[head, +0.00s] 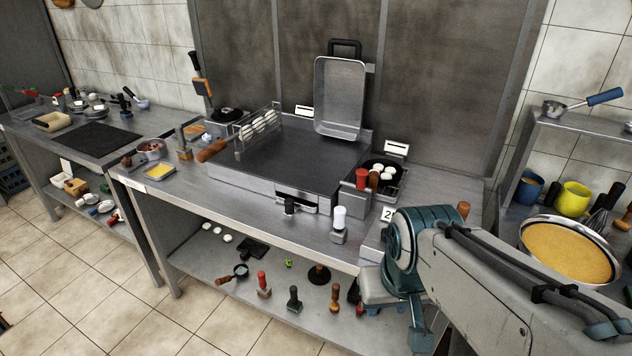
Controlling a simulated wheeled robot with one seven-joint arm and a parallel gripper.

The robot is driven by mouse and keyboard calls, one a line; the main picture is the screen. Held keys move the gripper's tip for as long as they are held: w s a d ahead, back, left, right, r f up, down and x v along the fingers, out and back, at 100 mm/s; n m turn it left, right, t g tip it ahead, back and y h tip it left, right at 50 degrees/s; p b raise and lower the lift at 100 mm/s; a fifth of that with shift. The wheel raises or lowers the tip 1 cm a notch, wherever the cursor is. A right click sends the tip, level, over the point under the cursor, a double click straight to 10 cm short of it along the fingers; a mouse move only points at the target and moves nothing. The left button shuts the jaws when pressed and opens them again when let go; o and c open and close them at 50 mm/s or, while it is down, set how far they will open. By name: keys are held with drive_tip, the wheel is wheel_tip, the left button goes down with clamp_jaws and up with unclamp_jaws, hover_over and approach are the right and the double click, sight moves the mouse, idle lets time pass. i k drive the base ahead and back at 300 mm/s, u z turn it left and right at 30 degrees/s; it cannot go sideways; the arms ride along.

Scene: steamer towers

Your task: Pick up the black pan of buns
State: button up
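My gripper (398,300) is at the end of my teal and grey arm, low in front of the counter's right end. It is well apart from the pan, nearer to me. My arm partly hides it, and I cannot make out whether its fingers are open.
A white-topped bottle (339,222) stands at the front edge. The lower shelf (330,268) holds several tools.

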sight(382, 172)
drive_tip(key=u, duration=0.4)
drive_tip(key=k, duration=0.6)
drive_tip(key=u, duration=0.7)
drive_tip(key=i, duration=1.2)
drive_tip(key=z, duration=1.15)
drive_tip(key=i, duration=0.9)
drive_tip(key=z, duration=1)
